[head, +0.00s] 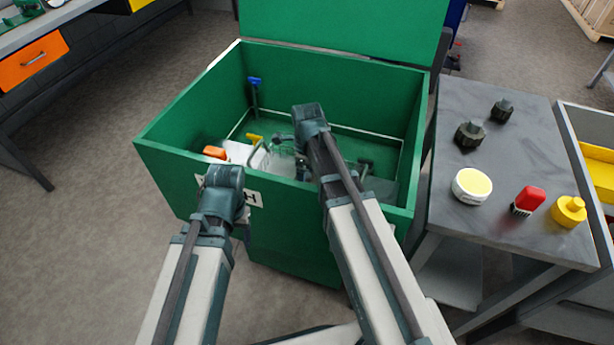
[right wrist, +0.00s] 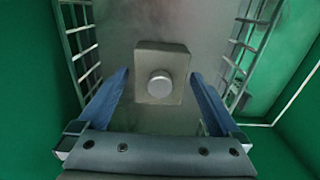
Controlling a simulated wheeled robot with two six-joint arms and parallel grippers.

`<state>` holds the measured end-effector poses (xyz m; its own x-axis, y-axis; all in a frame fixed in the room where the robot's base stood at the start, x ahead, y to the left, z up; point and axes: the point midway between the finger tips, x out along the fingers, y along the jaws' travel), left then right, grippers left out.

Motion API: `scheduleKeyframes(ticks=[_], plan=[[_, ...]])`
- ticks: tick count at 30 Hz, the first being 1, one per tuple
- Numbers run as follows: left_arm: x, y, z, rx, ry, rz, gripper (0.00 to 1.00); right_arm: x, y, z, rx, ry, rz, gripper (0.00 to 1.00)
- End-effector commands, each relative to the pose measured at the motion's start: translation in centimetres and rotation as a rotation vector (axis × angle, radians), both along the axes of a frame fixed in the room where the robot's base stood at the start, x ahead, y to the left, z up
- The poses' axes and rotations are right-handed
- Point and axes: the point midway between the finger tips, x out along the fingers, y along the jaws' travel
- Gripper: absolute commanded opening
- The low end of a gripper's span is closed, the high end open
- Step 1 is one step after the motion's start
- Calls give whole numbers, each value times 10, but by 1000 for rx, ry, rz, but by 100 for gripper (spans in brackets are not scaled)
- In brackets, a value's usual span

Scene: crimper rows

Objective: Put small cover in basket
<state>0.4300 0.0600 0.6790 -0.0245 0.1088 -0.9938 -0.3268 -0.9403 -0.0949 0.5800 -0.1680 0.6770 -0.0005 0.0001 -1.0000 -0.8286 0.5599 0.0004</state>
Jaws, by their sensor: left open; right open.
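A grey-beige square piece with a round silver knob (right wrist: 168,60), which looks like the small cover, shows in the right wrist view. It lies beyond and between the fingertips of my right gripper (right wrist: 160,80), which is open and holds nothing. Wire-grid walls (right wrist: 80,45), apparently of the basket, stand left and right of the piece. I cannot tell how far below the fingers it lies. In the head view my right gripper (head: 311,120) reaches into the green box, its fingers hidden. My left gripper (head: 222,185) is over the box's front wall, its fingers mostly hidden.
The green box (head: 170,155) has its lid (head: 345,25) raised. Inside are an orange item (head: 215,152), a yellow item (head: 254,138) and a blue-topped item (head: 254,82). A grey table (head: 450,105) at right holds a white jar (head: 472,186), red item (head: 528,200), yellow item (head: 569,211) and dark knobs.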

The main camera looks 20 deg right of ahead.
Motion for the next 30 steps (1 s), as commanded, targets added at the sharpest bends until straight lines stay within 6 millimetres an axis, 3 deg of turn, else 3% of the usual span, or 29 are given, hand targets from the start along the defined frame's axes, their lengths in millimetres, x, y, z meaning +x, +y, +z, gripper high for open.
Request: scheduleKeyframes(ticks=[1,18,30], plan=[[0,0,12,0,0,0,64,0,0,12,0,0,0,100],[0,0,98,0,0,0,64,0,0,97,0,0,0,100],[0,0,106,0,0,0,64,0,0,106,0,0,0,100]])
